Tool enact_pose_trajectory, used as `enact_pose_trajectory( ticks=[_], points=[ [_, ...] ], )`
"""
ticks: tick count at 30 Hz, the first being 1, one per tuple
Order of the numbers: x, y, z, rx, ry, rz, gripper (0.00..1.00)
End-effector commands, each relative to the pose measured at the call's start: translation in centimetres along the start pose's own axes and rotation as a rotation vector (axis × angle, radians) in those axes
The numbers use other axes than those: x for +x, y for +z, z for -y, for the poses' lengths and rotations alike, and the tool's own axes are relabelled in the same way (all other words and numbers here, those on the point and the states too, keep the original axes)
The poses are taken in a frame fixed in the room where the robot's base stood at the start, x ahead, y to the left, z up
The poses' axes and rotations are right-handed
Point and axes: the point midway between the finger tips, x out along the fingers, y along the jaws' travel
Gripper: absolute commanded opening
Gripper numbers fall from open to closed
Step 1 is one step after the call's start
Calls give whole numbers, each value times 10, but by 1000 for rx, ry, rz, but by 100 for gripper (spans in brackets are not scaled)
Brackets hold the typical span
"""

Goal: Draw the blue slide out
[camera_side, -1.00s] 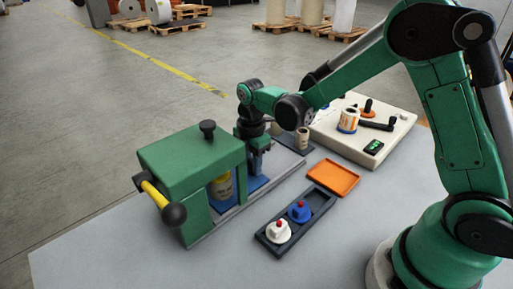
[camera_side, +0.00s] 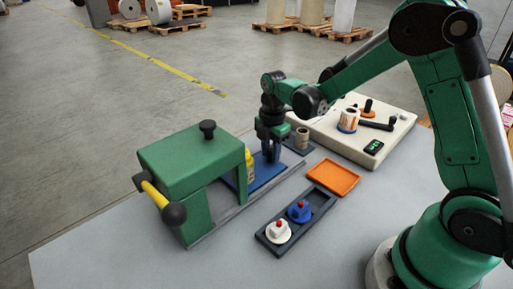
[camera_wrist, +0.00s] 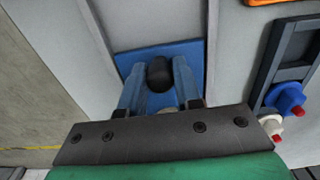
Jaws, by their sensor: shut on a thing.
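The blue slide (camera_side: 262,174) is a flat plate on a grey rail beside the green housing (camera_side: 190,157), and it sticks out of the housing's right side. A yellow bottle (camera_side: 249,165) stands on it, just outside the housing. My gripper (camera_side: 271,157) points down over the outer end of the slide. In the wrist view the slide (camera_wrist: 188,50) lies below my gripper (camera_wrist: 158,80), whose fingers are shut around a dark round knob (camera_wrist: 160,72) on the slide. The side view hides the knob behind the fingers.
A dark tray (camera_side: 322,205) holds a white and a blue cap with red tips. An orange tray (camera_side: 334,178) lies near it. The cream rewinder (camera_side: 385,140) stands at the back right, with a small stand (camera_side: 301,140) beside the rail. The front left of the table is clear.

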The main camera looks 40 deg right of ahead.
Motion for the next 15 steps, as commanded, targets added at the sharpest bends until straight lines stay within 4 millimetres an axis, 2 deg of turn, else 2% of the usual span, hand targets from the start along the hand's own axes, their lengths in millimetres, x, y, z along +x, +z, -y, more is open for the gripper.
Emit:
enact_pose_trajectory(
  ticks=[15],
  points=[
    [0,32,-1,2,2,0,0]
  ],
)
